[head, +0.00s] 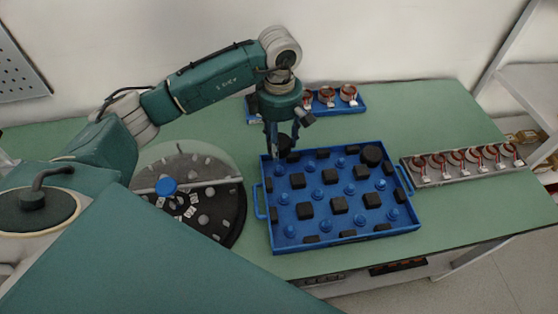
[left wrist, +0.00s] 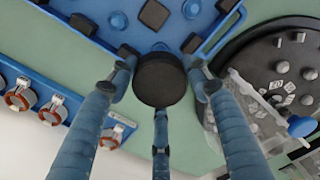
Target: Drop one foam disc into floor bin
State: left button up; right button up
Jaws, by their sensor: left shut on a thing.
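My left gripper (head: 282,146) is above the far left corner of the blue tray (head: 262,229). It is shut on a round black foam disc (head: 286,142). In the left wrist view the disc (left wrist: 160,80) sits between the fingers of the gripper (left wrist: 161,92), beside the tray's edge. My right gripper does not show. The floor bin cannot be seen in either view.
The tray has several blue pegs and black blocks. A round black fixture (head: 220,212) with a blue knob (head: 166,187) is left of it. A blue rack (head: 343,107) with copper-wound parts stands behind, and a grey rack (head: 430,179) to the right. Bare green table (head: 430,110) lies at the back right.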

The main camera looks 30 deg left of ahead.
pick_arm(q)
notch_tip(320, 180, up, 10)
jog(key=shift+f+b, duration=0.15)
jog(key=shift+b, duration=0.65)
jog(key=shift+f, duration=0.1)
